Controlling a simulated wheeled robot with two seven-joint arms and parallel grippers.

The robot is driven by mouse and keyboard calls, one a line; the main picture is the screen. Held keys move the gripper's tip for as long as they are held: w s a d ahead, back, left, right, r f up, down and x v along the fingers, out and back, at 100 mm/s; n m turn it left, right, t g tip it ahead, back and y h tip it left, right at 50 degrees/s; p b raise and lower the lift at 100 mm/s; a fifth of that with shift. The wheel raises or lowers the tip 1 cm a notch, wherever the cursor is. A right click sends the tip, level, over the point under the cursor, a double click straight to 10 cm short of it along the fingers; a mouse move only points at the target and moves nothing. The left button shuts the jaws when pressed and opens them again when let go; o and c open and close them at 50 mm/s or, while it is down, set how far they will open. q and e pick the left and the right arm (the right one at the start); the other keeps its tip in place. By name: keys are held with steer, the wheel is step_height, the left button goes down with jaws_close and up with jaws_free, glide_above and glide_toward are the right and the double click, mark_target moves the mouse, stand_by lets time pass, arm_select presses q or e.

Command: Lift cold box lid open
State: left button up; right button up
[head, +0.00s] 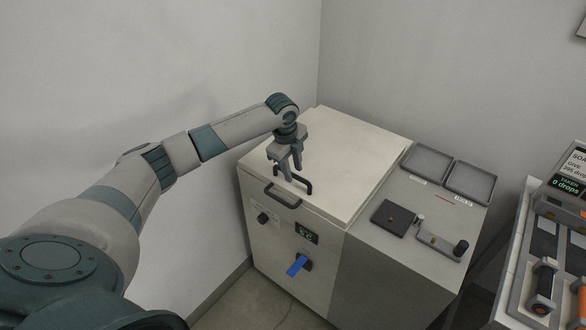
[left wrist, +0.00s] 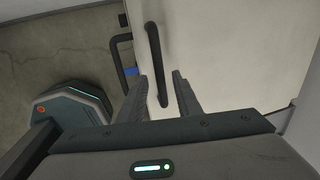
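The cold box (head: 285,250) is a pale chest against the wall. Its lid (head: 345,150) lies flat and closed on top. A black lid handle (head: 307,187) stands near the lid's front edge; it also shows in the left wrist view (left wrist: 155,55). My left gripper (head: 287,174) points down over this handle. In the left wrist view the gripper (left wrist: 163,92) is open, with the handle's near end between its fingers and a gap beside it. My right gripper is not in view.
A second black handle (head: 283,196) is on the box front, by a display (head: 306,232) and a blue lever (head: 298,265). A grey counter (head: 390,255) at right carries two trays (head: 427,161), a black plate (head: 393,218) and a small fixture (head: 440,243). Walls stand close behind.

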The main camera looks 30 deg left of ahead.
arm_select(q)
steer(key=shift+w+f, duration=0.1)
steer(key=shift+f, duration=0.35)
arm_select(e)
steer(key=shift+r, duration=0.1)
arm_select(q)
jaws_close()
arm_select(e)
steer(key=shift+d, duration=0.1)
